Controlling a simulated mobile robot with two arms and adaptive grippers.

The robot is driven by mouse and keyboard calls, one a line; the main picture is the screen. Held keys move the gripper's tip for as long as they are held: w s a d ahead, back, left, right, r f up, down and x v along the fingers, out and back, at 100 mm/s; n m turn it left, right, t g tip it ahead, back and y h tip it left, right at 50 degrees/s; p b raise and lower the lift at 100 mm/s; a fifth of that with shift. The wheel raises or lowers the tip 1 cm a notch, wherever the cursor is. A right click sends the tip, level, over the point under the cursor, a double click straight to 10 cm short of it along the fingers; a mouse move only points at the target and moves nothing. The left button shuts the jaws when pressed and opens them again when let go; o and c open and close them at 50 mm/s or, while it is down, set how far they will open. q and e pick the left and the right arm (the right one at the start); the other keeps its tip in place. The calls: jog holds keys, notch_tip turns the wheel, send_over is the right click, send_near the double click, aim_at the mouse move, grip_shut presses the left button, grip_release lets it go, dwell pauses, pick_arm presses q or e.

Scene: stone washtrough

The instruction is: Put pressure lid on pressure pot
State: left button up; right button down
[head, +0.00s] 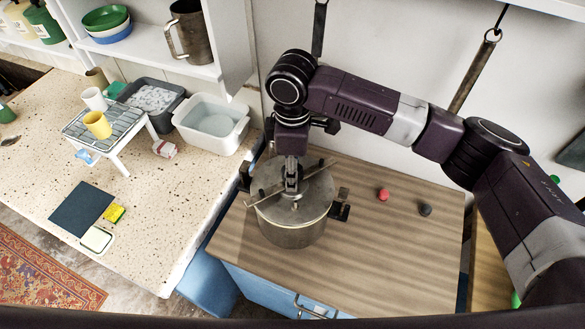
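The grey metal pressure pot (290,236) stands on the wooden counter, with dark handles at its left and right. The round grey pressure lid (317,190), with a thin bar across it, lies over the pot's mouth. Whether it is fully seated or slightly raised I cannot tell. My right gripper (292,196) points down over the lid's middle, its fingers close together and seemingly shut on the lid's centre part. The gripper hides part of the lid and bar. My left gripper is not in view.
A red knob-like item (384,194) and a dark one (425,209) lie on the counter right of the pot. A speckled worktop (150,215) at left holds a white tub (212,122), a dark tub and a rack with cups (105,122). The wooden counter's front is clear.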

dwell(0.3)
dwell(0.4)
jog(key=c, duration=1.2)
grip_release()
jog(key=shift+o, duration=0.5)
jog(key=shift+f, duration=0.15)
jog(key=o, duration=0.4)
